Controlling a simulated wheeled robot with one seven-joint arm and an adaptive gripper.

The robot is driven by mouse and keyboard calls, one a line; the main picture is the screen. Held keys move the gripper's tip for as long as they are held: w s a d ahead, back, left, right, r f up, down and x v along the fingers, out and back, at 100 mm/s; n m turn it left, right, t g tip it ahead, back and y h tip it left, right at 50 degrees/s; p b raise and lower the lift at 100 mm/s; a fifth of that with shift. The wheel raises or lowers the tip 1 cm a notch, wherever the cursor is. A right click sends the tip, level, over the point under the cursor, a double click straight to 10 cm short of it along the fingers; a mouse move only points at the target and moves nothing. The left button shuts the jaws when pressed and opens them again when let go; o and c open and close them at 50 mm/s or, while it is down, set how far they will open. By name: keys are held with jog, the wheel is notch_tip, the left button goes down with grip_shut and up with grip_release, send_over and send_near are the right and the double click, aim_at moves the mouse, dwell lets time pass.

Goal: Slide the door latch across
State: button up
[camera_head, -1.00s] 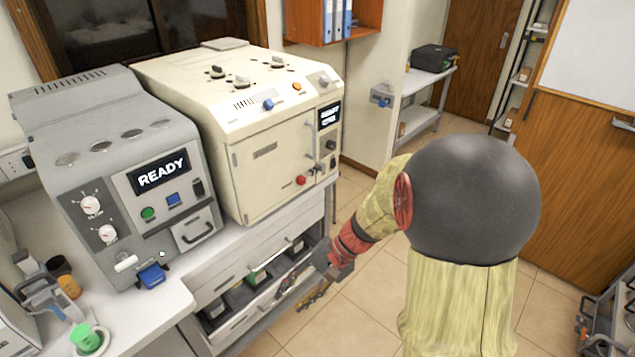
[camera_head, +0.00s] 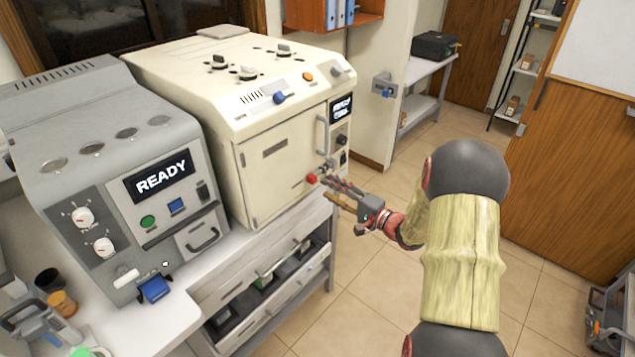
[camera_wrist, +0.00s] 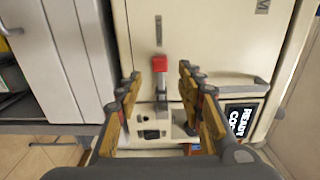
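The door latch has a red knob (camera_head: 312,179) at the lower right edge of the cream machine's door (camera_head: 285,165). In the wrist view the red knob (camera_wrist: 159,63) sits on a short metal bar fixed to the cream front. My gripper (camera_head: 331,189) is right beside the latch, its fingers pointing at it. In the wrist view my gripper (camera_wrist: 159,75) is open, with yellow-and-grey fingers spread on either side of the knob. I cannot tell whether either finger touches it.
A grey machine (camera_head: 120,170) reading READY stands left of the cream one on the counter. A door handle (camera_head: 321,134), a small display (camera_head: 341,108) and switches lie close to the latch. The tiled floor (camera_head: 345,310) in front is clear.

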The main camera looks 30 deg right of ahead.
aim_at(315, 181)
jog(key=shift+b+x, duration=0.55)
jog(key=shift+x, duration=2.6)
jog(key=shift+c, duration=1)
jog(key=shift+f, duration=0.1)
jog(key=c, duration=0.7)
grip_shut()
